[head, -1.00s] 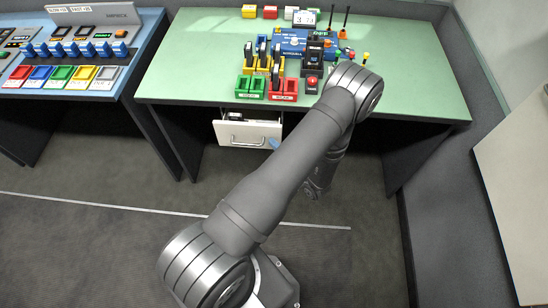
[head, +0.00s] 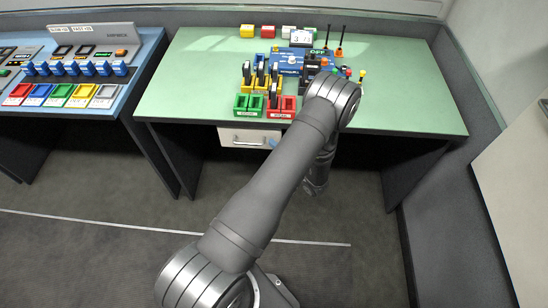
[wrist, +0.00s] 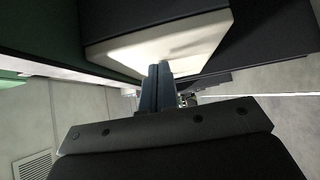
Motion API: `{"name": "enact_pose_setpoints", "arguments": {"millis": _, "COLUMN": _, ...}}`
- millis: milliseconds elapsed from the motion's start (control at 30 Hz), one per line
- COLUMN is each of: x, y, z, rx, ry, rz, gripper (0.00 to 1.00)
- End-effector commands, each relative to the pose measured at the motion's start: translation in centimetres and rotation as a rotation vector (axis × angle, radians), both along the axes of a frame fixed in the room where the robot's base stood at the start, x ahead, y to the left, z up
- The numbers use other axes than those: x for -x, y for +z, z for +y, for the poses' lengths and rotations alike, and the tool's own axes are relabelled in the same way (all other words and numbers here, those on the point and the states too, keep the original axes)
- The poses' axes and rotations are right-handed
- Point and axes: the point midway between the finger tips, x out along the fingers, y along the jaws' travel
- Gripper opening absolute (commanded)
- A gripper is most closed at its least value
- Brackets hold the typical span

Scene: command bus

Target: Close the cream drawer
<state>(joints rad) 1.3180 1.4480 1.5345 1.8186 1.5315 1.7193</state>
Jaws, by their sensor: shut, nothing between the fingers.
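The cream drawer (head: 238,138) hangs under the front edge of the green desk, left of my arm in the head view. Its front and metal handle show just below the desk edge. No open inside shows; I cannot tell whether it is fully flush. My gripper's blue fingertips (head: 272,142) are at the right part of the drawer front. In the wrist view my gripper (wrist: 160,68) is shut and empty, its blue-grey fingers together. Their tips overlap the near edge of the cream drawer (wrist: 185,42); contact looks likely but is not certain.
The green desk (head: 195,75) carries green and red trays (head: 262,105), levers and a blue console (head: 293,62). A blue control desk (head: 140,75) stands to the left. A grey partition (head: 470,100) borders the right. The carpet before the drawer is clear.

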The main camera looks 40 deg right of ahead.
Motion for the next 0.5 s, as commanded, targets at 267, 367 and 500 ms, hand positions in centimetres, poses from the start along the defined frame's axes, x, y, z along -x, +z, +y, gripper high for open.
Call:
{"name": "enact_pose_setpoints", "arguments": {"millis": 267, "x": 5.5, "y": -0.1, "z": 2.0, "rx": -0.011, "ry": -0.006, "rz": -0.001, "gripper": 0.0}}
{"name": "enact_pose_setpoints", "arguments": {"millis": 367, "x": 7.4, "y": -0.1, "z": 2.1, "rx": -0.012, "ry": -0.006, "rz": -0.001, "gripper": 0.0}}
{"name": "enact_pose_setpoints", "arguments": {"millis": 500, "x": 9.8, "y": -0.1, "z": 2.1, "rx": -0.013, "ry": -0.005, "rz": -0.001, "gripper": 0.0}}
